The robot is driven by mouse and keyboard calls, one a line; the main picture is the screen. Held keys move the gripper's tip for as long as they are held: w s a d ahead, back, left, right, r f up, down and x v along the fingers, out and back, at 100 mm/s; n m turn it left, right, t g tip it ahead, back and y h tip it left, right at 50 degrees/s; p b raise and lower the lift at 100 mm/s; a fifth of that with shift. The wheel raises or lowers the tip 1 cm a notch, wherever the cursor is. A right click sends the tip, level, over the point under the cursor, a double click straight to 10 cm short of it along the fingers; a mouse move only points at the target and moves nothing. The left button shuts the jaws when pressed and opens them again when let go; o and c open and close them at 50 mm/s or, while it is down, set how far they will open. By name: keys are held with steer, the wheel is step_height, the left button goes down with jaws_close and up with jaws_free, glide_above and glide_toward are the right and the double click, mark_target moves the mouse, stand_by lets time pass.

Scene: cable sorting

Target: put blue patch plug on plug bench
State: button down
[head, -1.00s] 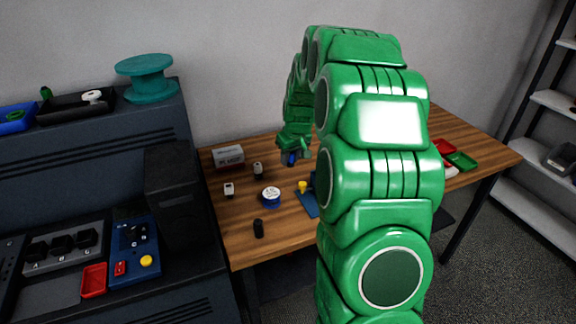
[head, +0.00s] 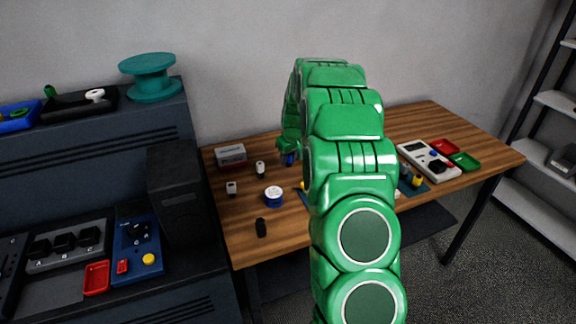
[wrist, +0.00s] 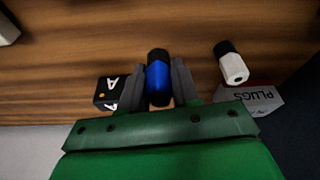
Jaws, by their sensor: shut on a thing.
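The blue patch plug (wrist: 159,82), a blue cylinder with a black end, is between the jaws of my gripper (wrist: 158,88) in the wrist view. The jaws are shut on it. In the head view its blue tip (head: 289,160) shows below my gripper (head: 287,156), over the back left of the wooden table (head: 245,222). A white and red block (head: 231,156) stands at the table's back left; its PLUGS lettering shows in the wrist view (wrist: 252,98). I cannot tell the plug bench's bounds, or whether the plug touches the table.
A black block marked A (wrist: 106,93) lies beside my jaw. My arm hides the table's middle.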

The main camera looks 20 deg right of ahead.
mark_target(288, 165)
steer(key=shift+w+f, duration=0.3)
steer(key=shift+f, duration=0.05)
step_height(288, 165, down, 3)
steer(key=shift+f, duration=0.15)
steer(key=c, duration=0.8)
jaws_free()
